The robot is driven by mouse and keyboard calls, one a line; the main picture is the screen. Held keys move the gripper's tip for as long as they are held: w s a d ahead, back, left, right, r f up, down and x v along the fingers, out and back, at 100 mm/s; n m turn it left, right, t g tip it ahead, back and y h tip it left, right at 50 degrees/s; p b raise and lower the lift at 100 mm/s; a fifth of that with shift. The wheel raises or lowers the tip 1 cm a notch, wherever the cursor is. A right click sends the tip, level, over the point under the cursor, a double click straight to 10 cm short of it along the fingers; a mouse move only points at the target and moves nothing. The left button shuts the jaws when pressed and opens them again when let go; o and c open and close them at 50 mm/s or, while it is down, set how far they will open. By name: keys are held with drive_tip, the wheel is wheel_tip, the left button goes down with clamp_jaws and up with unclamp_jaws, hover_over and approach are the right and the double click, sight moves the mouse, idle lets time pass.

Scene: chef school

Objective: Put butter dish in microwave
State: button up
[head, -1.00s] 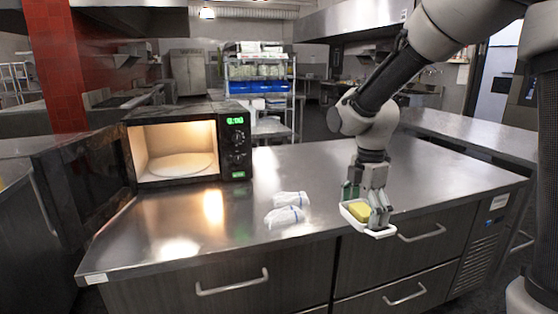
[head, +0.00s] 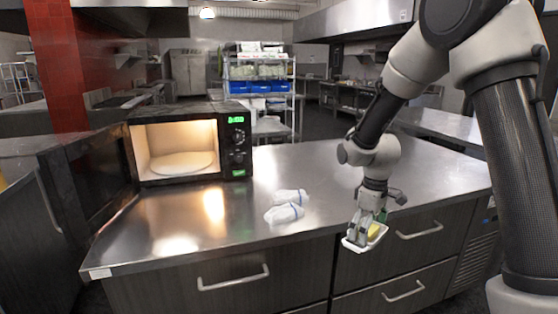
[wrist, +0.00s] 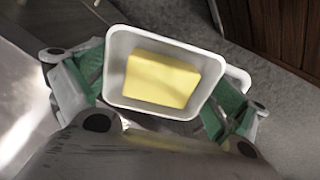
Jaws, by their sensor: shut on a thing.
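The butter dish is a small white tray (wrist: 117,80) with a yellow block of butter (wrist: 165,80) in it. In the head view the dish (head: 352,245) hangs in front of the counter's front edge, by the drawers. My gripper (head: 368,222) is shut on the dish, its green-padded fingers on either side of it in the wrist view. The microwave (head: 238,150) stands at the left of the counter. Its door (head: 88,180) is swung wide open to the left, and its lit inside shows an empty round plate (head: 182,164).
Two white cloth-like bundles (head: 285,213) lie on the steel counter (head: 240,225) between the microwave and my gripper. Drawer handles (head: 420,232) stick out below the counter edge. The counter right of the microwave is otherwise clear.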

drive_tip(key=w+d+f+m, duration=0.2)
drive_tip(key=d+f+m, duration=0.2)
drive_tip(key=f+m, duration=0.3)
drive_tip(key=shift+f+m, duration=0.35)
drive_tip(key=shift+m, duration=0.65)
